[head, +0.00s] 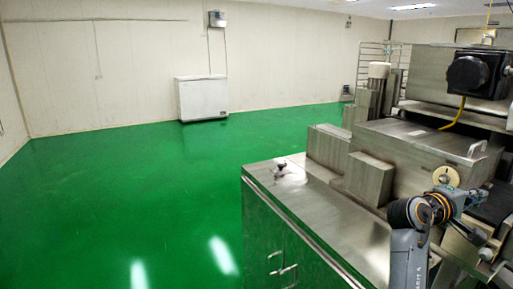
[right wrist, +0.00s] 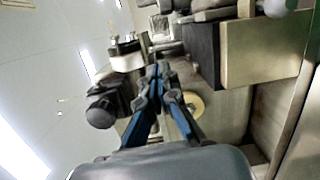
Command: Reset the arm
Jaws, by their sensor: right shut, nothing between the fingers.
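My right arm reaches in from the lower right of the head view, with its right gripper (head: 472,197) beside the steel encrusting machine (head: 415,152). In the right wrist view the two blue-and-dark fingers of this gripper (right wrist: 158,74) come together at their tips, with nothing held between them. A round yellowish disc (head: 446,177) on the machine is just behind the arm; it also shows in the right wrist view (right wrist: 193,106), partly hidden by a finger. I cannot tell whether the gripper touches the machine. My left gripper is not in view.
A steel cabinet top (head: 310,203) with a small knob (head: 281,168) lies left of the arm. Steel blocks (head: 369,178) stand on it. A black motor housing (head: 468,73) with a yellow cable is above. The green floor (head: 130,190) is open up to a white chest (head: 202,98).

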